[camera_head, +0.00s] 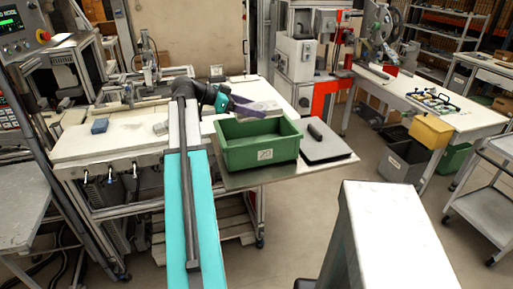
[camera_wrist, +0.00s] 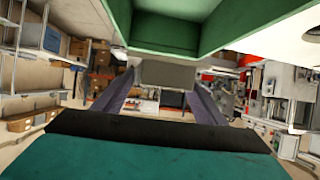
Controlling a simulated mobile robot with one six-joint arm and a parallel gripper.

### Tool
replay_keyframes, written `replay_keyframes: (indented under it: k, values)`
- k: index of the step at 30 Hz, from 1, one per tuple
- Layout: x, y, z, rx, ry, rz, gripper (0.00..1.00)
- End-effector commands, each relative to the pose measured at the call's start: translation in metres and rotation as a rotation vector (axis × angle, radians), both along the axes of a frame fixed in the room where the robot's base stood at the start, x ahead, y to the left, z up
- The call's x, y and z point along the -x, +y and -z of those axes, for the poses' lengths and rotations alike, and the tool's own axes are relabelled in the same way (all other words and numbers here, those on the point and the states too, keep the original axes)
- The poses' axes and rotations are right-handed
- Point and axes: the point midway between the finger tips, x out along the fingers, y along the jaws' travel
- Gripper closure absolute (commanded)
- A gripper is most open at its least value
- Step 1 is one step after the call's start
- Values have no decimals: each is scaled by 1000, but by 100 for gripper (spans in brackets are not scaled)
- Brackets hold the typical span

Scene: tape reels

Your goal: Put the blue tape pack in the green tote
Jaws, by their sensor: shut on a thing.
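A small blue block (camera_head: 99,126), which looks like the blue tape pack, lies on the white worktop at the left in the head view. The green tote (camera_head: 258,153) stands on the tray at the table's right end, and its wall fills the top of the wrist view (camera_wrist: 168,33). My gripper (camera_head: 258,108) has purple fingers and is at the tote's back rim in the head view. In the wrist view its fingers are shut on a grey block (camera_wrist: 167,73), just below the tote in the picture. I cannot make out the block's other sides.
A small grey block (camera_head: 160,128) lies on the worktop left of my arm. A dark flat case (camera_head: 325,150) with a black object (camera_head: 315,131) on it sits right of the tote. A yellow bin (camera_head: 431,131) hangs at the right-hand table. Worktop lies bare around the blue block.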

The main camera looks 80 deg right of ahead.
Motion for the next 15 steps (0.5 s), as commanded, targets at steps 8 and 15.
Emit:
replay_keyframes:
  k: [8,15]
  values:
    - [1,0,-1,1,1,4,62]
    - [1,0,6,-2,1,2,62]
